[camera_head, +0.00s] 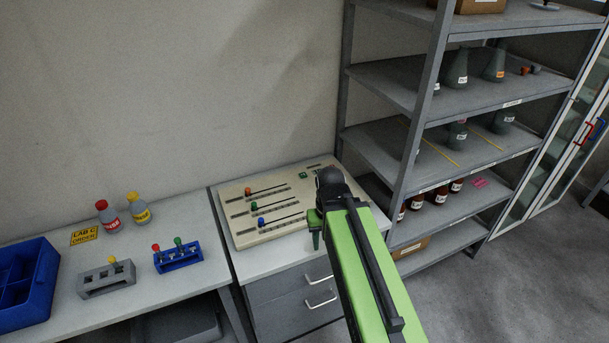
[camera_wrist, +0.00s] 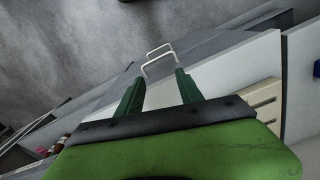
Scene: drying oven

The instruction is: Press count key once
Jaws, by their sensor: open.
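A beige panel (camera_head: 240,238) with slots and red, green and blue slider knobs lies on the grey cabinet top. A small green key (camera_head: 303,175) sits near its back right; I cannot read whether it is the count key. My gripper (camera_head: 315,232) hangs by the panel's right front side, apart from the green key, and my arm hides that corner. In the wrist view my gripper (camera_wrist: 160,76) has its two green fingers apart with nothing between them. The panel's beige edge (camera_wrist: 264,97) shows at the right there; no key is visible in that view.
Drawer handles (camera_head: 320,299) stick out below the cabinet top. A grey shelf rack (camera_head: 398,128) with flasks and brown bottles stands close on the right. The left bench (camera_head: 150,293) holds a blue bin (camera_head: 50,277), two bottles and two small racks.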

